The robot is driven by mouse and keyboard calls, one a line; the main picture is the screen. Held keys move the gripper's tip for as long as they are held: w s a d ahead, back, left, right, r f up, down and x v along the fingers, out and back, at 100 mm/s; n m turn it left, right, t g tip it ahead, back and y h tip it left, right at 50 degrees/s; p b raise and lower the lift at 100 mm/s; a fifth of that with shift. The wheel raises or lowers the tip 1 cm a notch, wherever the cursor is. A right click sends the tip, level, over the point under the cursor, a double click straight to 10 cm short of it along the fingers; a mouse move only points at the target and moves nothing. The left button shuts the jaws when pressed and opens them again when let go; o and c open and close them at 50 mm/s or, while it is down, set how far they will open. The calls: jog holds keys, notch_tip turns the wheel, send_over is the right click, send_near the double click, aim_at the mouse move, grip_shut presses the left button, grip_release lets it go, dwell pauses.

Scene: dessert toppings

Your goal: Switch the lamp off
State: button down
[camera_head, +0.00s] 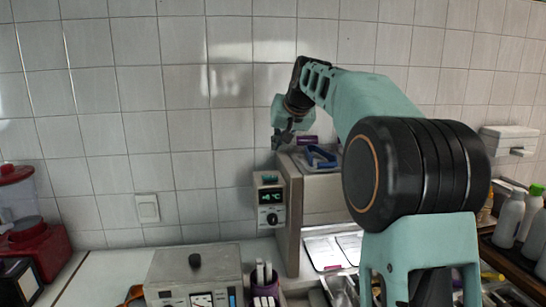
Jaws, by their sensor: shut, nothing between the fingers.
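A white wall switch (148,208) is on the tiled wall, left of centre, above the counter. I cannot tell its position. No lamp itself can be made out; a bright patch lies on the upper wall tiles. My gripper (277,142) is at the end of my raised green and black arm, right of the switch and higher. It is small and dark here, shut and empty, beside the top of a grey cabinet, and apart from the switch.
The grey cabinet (291,220) carries a control box (269,204) with a lit display and knob. A blue-handled item (321,156) lies on top. A box-like appliance (192,274), a purple cup (265,292) and a red blender (30,240) stand below; bottles (509,216) are right.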

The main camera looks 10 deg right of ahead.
jog(key=p, duration=0.2)
send_over(267, 176)
jog(key=s, duration=0.2)
jog(key=f, duration=0.6)
jog(key=shift+s+d, duration=0.1)
jog(key=shift+d, duration=0.3)
jog(key=shift+w+a+f+b, duration=0.1)
jog(key=shift+w+f+b, duration=0.05)
jog(key=shift+f, duration=0.5)
jog(key=shift+w+a+f+b, duration=0.1)
jog(key=shift+f+b, duration=0.05)
jog(key=shift+f, duration=0.45)
jog(key=shift+a+f, duration=0.1)
jog(key=shift+f, duration=0.85)
jog(key=shift+s+a+f+h, duration=0.1)
jog(key=shift+a+f+h, duration=0.2)
jog(key=shift+f+n, duration=0.1)
jog(key=shift+n, duration=0.2)
jog(key=shift+d, duration=0.25)
